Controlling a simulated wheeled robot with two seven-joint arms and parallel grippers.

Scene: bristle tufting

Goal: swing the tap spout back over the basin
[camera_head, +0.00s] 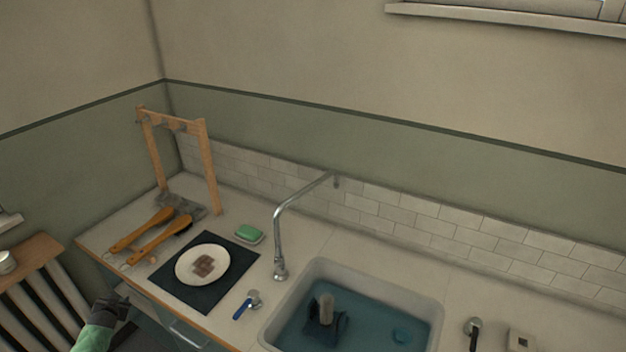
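The chrome tap (279,240) stands on the counter at the left back corner of the basin. Its spout (308,193) runs to the back right, with the tip close to the tiled wall behind the basin. The white-rimmed basin (375,279) holds bluish water, with a dark object, a grey cylinder and a small blue round thing in it. A lever with a blue handle (243,307) lies or stands left of the basin. My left gripper (121,303) is low at the left, below the counter's front edge, far from the tap; its fingers are too small and dark to read. My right gripper is out of view.
A dark mat (187,291) with a white plate (183,266) lies left of the tap. A dark-handled fitting (474,332) and a small pale box (521,341) are right of the basin.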

